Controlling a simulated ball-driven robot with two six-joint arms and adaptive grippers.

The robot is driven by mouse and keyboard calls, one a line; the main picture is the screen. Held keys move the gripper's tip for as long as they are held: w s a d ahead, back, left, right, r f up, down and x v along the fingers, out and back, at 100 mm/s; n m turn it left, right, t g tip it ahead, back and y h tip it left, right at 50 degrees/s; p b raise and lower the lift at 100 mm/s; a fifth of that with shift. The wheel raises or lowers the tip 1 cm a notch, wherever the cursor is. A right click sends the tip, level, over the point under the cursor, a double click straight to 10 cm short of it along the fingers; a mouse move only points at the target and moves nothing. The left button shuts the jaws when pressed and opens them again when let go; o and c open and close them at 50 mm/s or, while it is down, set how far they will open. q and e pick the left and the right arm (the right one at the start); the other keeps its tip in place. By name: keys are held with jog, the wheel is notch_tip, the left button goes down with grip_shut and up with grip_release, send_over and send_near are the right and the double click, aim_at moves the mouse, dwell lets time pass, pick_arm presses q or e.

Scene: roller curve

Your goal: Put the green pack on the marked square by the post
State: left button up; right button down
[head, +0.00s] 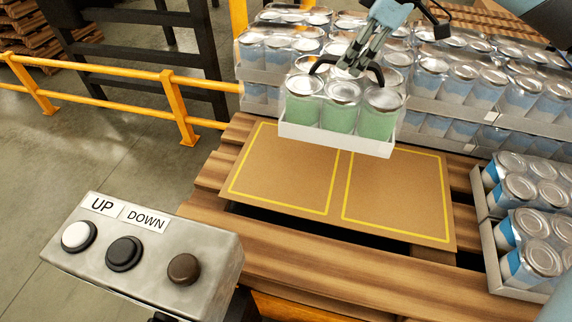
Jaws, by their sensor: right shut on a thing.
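The green pack (338,138) is a white tray of several green cans with silver lids. My right gripper (346,72) is shut on it from above and holds it over the far edge of a brown board. The board has two yellow-outlined squares, a left one (285,172) and a right one (397,197). Both squares are bare, with the pack covering part of their far side from view. A grey metal box on a post (150,250), marked UP and DOWN, stands at the lower left, nearer the left square. My left gripper is not in view.
Blue can packs are stacked behind the board (460,85), close to the held pack. More blue packs (525,215) stand at the right on the wooden pallet (300,260). A yellow rail (110,82) runs along the left.

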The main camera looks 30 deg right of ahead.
aim_at(312, 88)
jog(key=shift+w+f+b, duration=0.2)
jog(key=shift+f+b, duration=1.15)
jog(key=shift+f, duration=0.45)
jog(key=w+a+f, duration=0.1)
jog(key=a+f, duration=0.1)
jog(key=a, duration=0.1)
jog(key=w+a+f+p, duration=0.1)
jog(key=w+a+f, duration=0.1)
jog(key=a, duration=0.2)
jog(key=w+a+f, duration=0.1)
jog(key=a+f, duration=0.1)
jog(key=a, duration=0.1)
jog(key=shift+w+a+f+p, duration=0.25)
jog(key=shift+a+f+p, duration=0.1)
jog(key=shift+p, duration=0.05)
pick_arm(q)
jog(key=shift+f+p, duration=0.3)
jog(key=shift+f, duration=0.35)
pick_arm(e)
jog(key=shift+f, duration=2.1)
jog(key=c, duration=1.1)
grip_release()
jog(key=shift+f, duration=0.15)
jog(key=shift+c, duration=0.2)
jog(key=v, duration=1.2)
jog(key=shift+a, duration=0.1)
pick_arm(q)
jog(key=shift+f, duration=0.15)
